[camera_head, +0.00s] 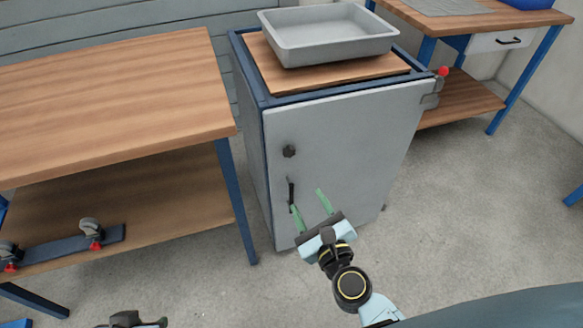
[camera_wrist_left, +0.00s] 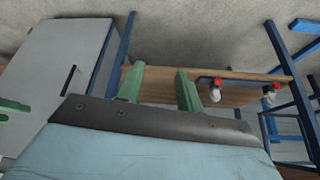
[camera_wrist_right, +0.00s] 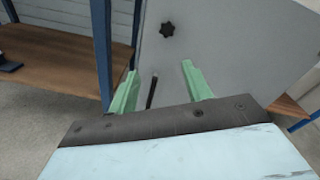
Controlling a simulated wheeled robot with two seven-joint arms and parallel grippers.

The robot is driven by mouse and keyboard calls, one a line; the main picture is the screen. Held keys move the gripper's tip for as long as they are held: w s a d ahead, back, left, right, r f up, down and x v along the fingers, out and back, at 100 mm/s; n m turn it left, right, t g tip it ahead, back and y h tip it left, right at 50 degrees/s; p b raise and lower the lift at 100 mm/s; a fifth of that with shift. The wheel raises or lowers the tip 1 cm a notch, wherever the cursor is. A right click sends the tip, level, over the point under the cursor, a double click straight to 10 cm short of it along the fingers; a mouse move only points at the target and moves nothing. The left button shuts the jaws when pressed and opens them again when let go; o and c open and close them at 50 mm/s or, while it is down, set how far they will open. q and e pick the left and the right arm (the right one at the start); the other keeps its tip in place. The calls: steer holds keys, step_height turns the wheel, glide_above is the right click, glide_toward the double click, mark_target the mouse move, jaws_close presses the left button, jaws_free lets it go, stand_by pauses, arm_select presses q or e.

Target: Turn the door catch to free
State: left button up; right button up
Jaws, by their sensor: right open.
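The door catch is a dark star-shaped knob (camera_head: 289,151) on the upper left of the grey cabinet door (camera_head: 345,150). The catch also shows above the fingers in the right wrist view (camera_wrist_right: 167,30). Below it is a dark vertical door handle (camera_head: 291,192). My right gripper (camera_head: 306,198) is open and empty in front of the door, below the catch. In the right wrist view the handle (camera_wrist_right: 152,92) appears between its fingers; contact cannot be told. My left gripper (camera_wrist_left: 158,72) is open and empty, mostly cut off at the head view's bottom edge (camera_head: 140,322).
A grey tray (camera_head: 328,45) stands on the cabinet top. A wooden workbench (camera_head: 110,100) with a lower shelf holding a caster bar (camera_head: 70,247) is at left. Another bench (camera_head: 480,15) is behind right. A red-tipped clamp (camera_head: 441,72) sits at the door's top right corner.

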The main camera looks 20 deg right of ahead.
step_height(320, 180, up, 2)
steer(key=m, duration=0.2)
glide_toward(290, 153)
steer(key=w, duration=0.2)
steer(key=shift+m+t+h, duration=0.3)
steer(key=w, duration=0.5)
steer(key=shift+w+a+f, duration=0.1)
steer(key=shift+a+f, duration=0.1)
steer(key=shift+a, duration=0.15)
arm_select(q)
steer(key=shift+v, duration=1.25)
arm_select(e)
steer(key=shift+w, duration=0.7)
arm_select(q)
steer(key=shift+s+a, duration=0.1)
arm_select(e)
steer(key=c, duration=1)
